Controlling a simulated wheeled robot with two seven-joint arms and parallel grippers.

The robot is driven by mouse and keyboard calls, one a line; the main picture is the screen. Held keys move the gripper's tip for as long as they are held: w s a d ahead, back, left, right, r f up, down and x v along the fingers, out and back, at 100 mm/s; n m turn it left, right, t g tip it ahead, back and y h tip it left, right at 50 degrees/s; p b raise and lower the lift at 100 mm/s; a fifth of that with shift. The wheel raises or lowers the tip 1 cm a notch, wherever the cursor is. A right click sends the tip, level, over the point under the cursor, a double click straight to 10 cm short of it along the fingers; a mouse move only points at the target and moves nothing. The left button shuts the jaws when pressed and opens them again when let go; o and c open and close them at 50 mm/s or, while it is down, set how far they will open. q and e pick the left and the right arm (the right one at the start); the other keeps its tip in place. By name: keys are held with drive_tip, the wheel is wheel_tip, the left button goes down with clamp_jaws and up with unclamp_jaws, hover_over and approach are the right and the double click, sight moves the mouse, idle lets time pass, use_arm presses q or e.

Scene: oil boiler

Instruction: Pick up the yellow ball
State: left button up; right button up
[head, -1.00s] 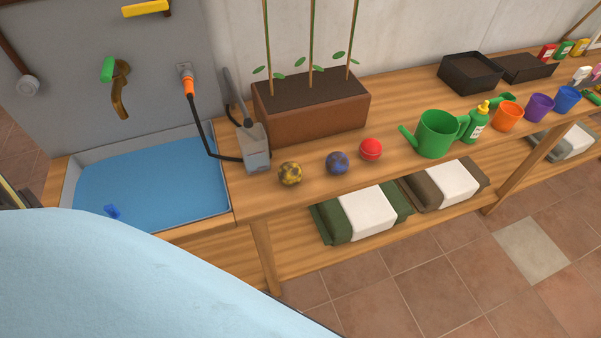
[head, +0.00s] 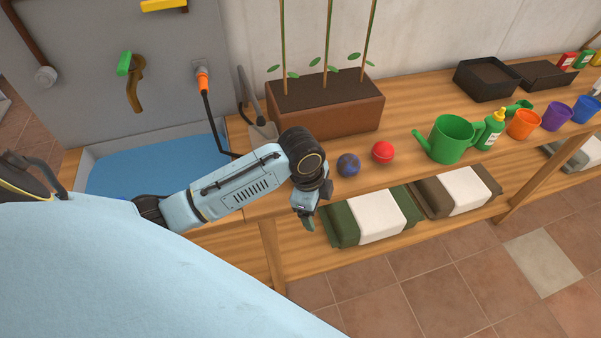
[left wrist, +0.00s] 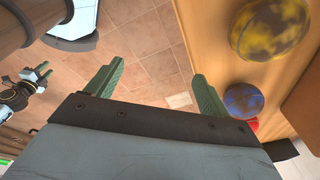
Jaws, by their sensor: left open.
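The yellow ball (left wrist: 270,27), mottled with dark patches, shows at the upper right of the left wrist view, on the wooden bench. In the head view my left arm hides it. My left gripper (head: 308,222) hangs at the bench's front edge with its fingers pointing down. In the left wrist view its two green fingers (left wrist: 158,70) are spread and empty, with floor tiles between them. The ball is to the right of both fingers, apart from them. My right gripper (left wrist: 40,74) shows small at the left of that view; its opening is too small to judge.
A blue ball (head: 348,165) and a red ball (head: 383,152) lie close to the right along the bench. A brown planter (head: 330,112) stands behind, and a green watering can (head: 450,139) farther right. A sink (head: 160,165) is at left. Folded bags (head: 345,221) lie on the shelf below.

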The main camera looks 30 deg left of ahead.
use_arm(q)
drive_tip(key=w+a+r+m+g+y, duration=0.2)
drive_tip(key=w+a+r+m, duration=0.45)
drive_tip(key=a+r, duration=0.35)
drive_tip(key=f, duration=0.4)
drive_tip(key=d+f, duration=0.1)
drive_tip(key=f, duration=0.3)
drive_tip(key=f+b, duration=0.1)
drive_tip(key=f, duration=0.3)
drive_tip(key=shift+w+d, duration=0.15)
drive_tip(key=shift+w, duration=0.25)
drive_tip(key=shift+r, duration=0.1)
drive_tip(key=c, duration=1.2)
